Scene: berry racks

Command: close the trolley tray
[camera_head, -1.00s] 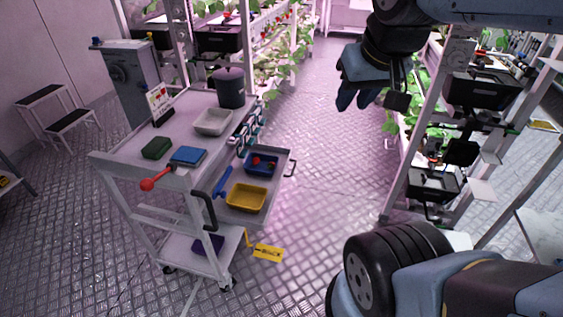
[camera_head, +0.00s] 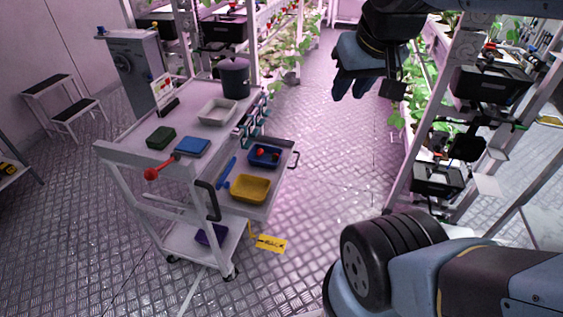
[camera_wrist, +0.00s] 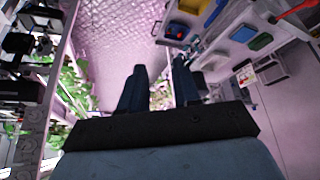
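The white trolley (camera_head: 125,152) stands left of centre in the head view. Its tray (camera_head: 272,187) is pulled out to the right, with a dark handle (camera_head: 296,160) on its outer edge. A blue bin (camera_head: 265,155) with red berries and a yellow bin (camera_head: 250,188) sit in the tray. My gripper (camera_head: 350,90) hangs in the air to the right of the tray and above it, touching nothing. In the wrist view its two dark fingers (camera_wrist: 157,88) stand apart with nothing between them. The trolley shows upside down at that view's upper right.
On the trolley top are a dark pot (camera_head: 235,80), a grey bin (camera_head: 218,112), a blue box (camera_head: 192,147) and a green box (camera_head: 161,137). A red-ended lever (camera_head: 152,173) sticks out. Plant racks (camera_head: 437,178) stand at right. The aisle floor (camera_head: 320,150) is clear.

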